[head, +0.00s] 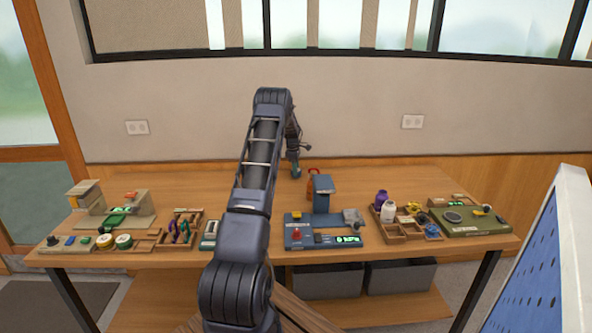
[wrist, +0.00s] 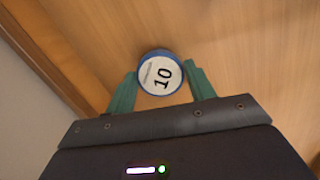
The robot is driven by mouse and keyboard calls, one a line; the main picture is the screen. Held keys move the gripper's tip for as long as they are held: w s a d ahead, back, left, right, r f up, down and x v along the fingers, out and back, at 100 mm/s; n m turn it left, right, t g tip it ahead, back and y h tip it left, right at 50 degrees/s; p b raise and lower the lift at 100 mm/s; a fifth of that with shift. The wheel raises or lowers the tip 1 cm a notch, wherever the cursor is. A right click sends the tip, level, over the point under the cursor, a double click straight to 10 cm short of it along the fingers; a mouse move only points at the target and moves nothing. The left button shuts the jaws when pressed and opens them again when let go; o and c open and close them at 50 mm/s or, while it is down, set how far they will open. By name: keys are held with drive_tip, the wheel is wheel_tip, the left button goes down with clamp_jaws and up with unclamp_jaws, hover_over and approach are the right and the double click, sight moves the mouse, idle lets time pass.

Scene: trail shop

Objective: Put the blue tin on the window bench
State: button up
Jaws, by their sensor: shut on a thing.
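The blue tin (wrist: 161,76) shows in the wrist view, round, with a blue rim and a white top marked "10". My gripper (wrist: 162,90) is shut on it, with a green finger on each side. In the head view my gripper (head: 295,172) is at the far middle of a wooden bench (head: 390,180) below the window, near the wall. I cannot make out the tin in the head view. Whether it touches the wood or hangs above it, I cannot tell.
A blue device with a display (head: 322,240) stands at front centre, with an orange item (head: 313,186) behind it. Wooden trays of small things (head: 405,225) and a green device (head: 470,220) are at right. More gear (head: 115,215) is at left. The back strip looks mostly clear.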

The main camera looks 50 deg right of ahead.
drive_tip(key=shift+f, duration=0.3)
drive_tip(key=o, duration=1)
drive_tip(key=r, duration=0.4)
drive_tip(key=w+r, duration=0.1)
drive_tip(key=r, duration=0.3)
drive_tip(key=a+r, duration=0.1)
drive_tip(key=r, duration=0.3)
drive_tip(key=shift+w+r, duration=0.15)
